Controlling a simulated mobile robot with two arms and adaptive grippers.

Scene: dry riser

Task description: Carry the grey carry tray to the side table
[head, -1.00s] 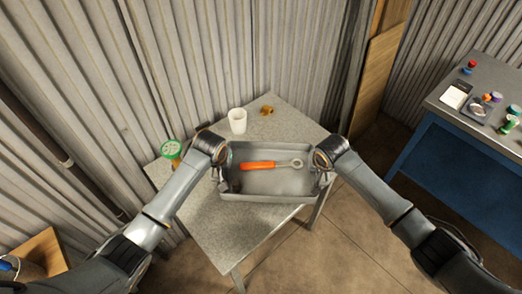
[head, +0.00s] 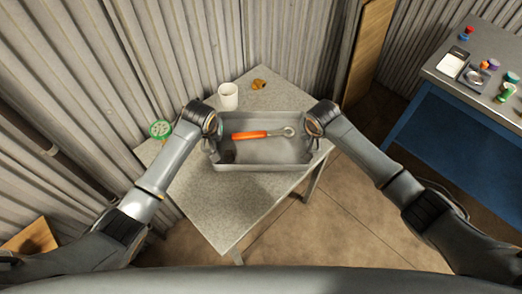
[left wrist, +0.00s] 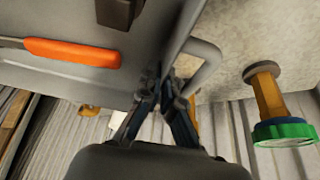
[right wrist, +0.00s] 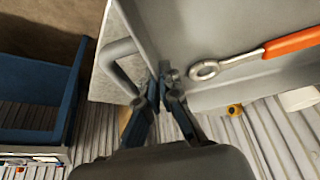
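The grey carry tray (head: 262,165) is over the left part of the room, above or on a grey speckled table (head: 225,205); I cannot tell whether it touches. It looks level, and its right end reaches the table's edge. An orange-handled wrench (head: 262,134) lies inside it, with a small dark block (left wrist: 118,12) near the left end. My left gripper (left wrist: 162,84) is closed at the tray's left end, by its loop handle (left wrist: 208,62). My right gripper (right wrist: 163,82) is closed at the right end, by the other handle (right wrist: 112,62). The fingers hide the exact contact.
A white cup (head: 228,97) stands close behind the tray. A small orange-brown item (head: 259,85) lies farther back. A green-topped brass piece (head: 160,130) is at the table's left. A blue workbench (head: 440,150) with several small items stands at right, with open floor (head: 345,215) between.

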